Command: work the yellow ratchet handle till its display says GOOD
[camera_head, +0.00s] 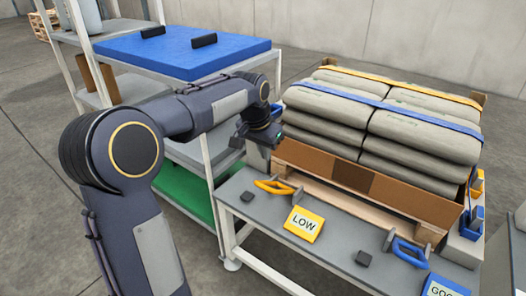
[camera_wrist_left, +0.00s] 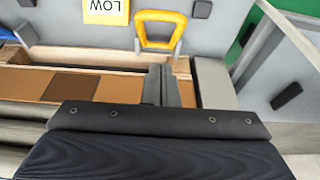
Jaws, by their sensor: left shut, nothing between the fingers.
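The yellow ratchet handle (camera_head: 273,187) is a loop on a grey bracket at the left part of the grey bench. Its yellow display (camera_head: 304,225) reads LOW. My left gripper (camera_head: 272,140) is shut and empty, raised above and behind the yellow handle, apart from it. In the left wrist view the shut fingers (camera_wrist_left: 164,84) point toward the yellow handle (camera_wrist_left: 161,30), and the display (camera_wrist_left: 106,10) shows upside down. My right gripper is not in view.
A pallet with grey sacks in a cardboard tray (camera_head: 325,165) stands behind the bench, with yellow and blue straps over it. A blue handle (camera_head: 409,252) and a blue display (camera_head: 440,287), partly cut off, are at right. A shelf rack with a blue top (camera_head: 180,55) stands left.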

